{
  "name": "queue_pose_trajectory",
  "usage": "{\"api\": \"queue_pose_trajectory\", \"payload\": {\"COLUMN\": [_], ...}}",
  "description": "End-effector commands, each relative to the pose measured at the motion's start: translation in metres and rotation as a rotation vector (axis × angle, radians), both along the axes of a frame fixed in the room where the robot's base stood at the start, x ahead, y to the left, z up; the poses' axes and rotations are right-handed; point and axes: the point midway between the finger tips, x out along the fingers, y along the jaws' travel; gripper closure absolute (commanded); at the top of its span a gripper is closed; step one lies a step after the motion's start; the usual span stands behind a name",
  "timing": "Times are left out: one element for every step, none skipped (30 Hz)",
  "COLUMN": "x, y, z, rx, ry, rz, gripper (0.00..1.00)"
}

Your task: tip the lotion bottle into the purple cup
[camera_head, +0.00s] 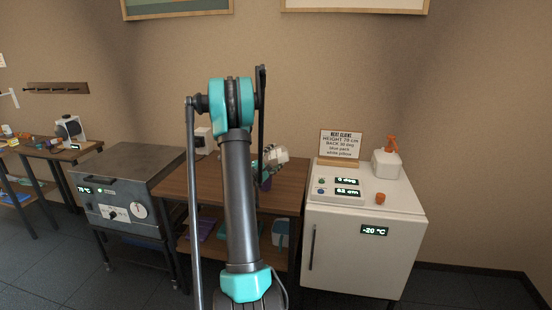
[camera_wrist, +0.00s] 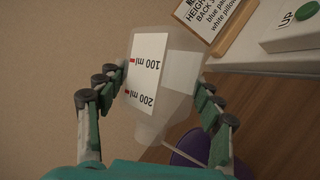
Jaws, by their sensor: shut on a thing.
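My gripper (camera_wrist: 165,106) is shut on the lotion bottle (camera_wrist: 180,75), a translucent bottle with a white label marked 100 ml and 200 ml. The bottle is tilted, its narrowing end toward the bottom of the wrist view. The purple cup (camera_wrist: 190,146) shows partly below and right of that end; a finger and the bottle hide some of it. A thin pale line crosses near the cup; I cannot tell what it is. In the head view, the bottle (camera_head: 274,156) is above the purple cup (camera_head: 265,184) at the wooden table, partly behind my arm.
The wooden table (camera_head: 290,190) stands between a grey oven (camera_head: 125,190) and a white cabinet (camera_head: 350,250).

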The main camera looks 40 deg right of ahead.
Motion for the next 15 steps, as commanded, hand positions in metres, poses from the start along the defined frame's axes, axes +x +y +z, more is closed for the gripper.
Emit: {"api": "queue_pose_trajectory", "payload": {"x": [0.0000, 0.0000, 0.0002, 0.0003, 0.0006, 0.0010, 0.0014, 0.0018, 0.0023, 0.0027, 0.0028, 0.0030, 0.0031, 0.0031, 0.0031], "y": [0.0000, 0.0000, 0.0001, 0.0003, 0.0005, 0.0009, 0.0012, 0.0015, 0.0020, 0.0022, 0.0025, 0.0026, 0.0026, 0.0026, 0.0026], "z": [0.0000, 0.0000, 0.0001, 0.0004, 0.0005, 0.0011, 0.0016, 0.0019, 0.0024, 0.0028, 0.0031, 0.0034, 0.0035, 0.0035, 0.0035], "rx": [0.000, 0.000, -0.003, -0.007, -0.013, -0.022, -0.030, -0.039, -0.049, -0.056, -0.061, -0.064, -0.064, -0.064, -0.064], "ry": [0.000, 0.001, 0.004, 0.008, 0.015, 0.026, 0.036, 0.047, 0.059, 0.068, 0.073, 0.077, 0.078, 0.078, 0.077], "rz": [0.000, 0.000, 0.000, 0.000, 0.001, 0.000, 0.000, 0.001, 0.000, 0.000, -0.001, 0.000, -0.001, -0.001, 0.000], "gripper": [0.93, 0.93, 0.93, 0.93, 0.93, 0.93, 0.93, 0.93, 0.93, 0.93, 0.93, 0.93, 0.93, 0.93, 0.93]}}
